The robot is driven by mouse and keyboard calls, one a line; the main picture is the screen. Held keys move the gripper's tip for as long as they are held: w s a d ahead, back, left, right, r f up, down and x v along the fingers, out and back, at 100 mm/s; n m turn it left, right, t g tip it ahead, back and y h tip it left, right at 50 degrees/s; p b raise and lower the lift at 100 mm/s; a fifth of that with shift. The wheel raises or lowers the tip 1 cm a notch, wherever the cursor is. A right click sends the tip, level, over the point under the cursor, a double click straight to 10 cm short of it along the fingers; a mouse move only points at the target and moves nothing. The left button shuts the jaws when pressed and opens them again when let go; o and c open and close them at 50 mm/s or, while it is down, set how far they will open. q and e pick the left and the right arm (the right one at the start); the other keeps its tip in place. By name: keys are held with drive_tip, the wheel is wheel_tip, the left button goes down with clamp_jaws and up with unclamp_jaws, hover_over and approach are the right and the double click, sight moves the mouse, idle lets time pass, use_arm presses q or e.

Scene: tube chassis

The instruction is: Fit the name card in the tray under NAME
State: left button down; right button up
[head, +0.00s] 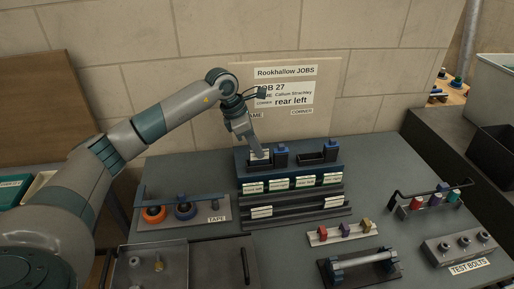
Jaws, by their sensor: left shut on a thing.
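The job board (285,75) stands against the back wall. It reads JOB 27, name Callum Strachley, corner rear left. A NAME label (256,115), partly covered by my left arm, and a CORNER label (301,112) sit low on it. The print on this card is too small to read. I cannot tell whether the card still touches the rack. My right gripper is out of view.
The stepped rack (296,193) carries several white cards on lower rows. A TAPE stand (183,212) is left, a small block strip (341,234) and roller stand (359,268) in front, and a TEST BOLTS block (460,247) right. Bare table lies right of the rack.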

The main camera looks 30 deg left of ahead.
use_arm(q)
drive_tip(key=shift+f+b, duration=0.5)
drive_tip(key=shift+f, duration=0.2)
drive_tip(key=c, duration=1.8)
unclamp_jaws()
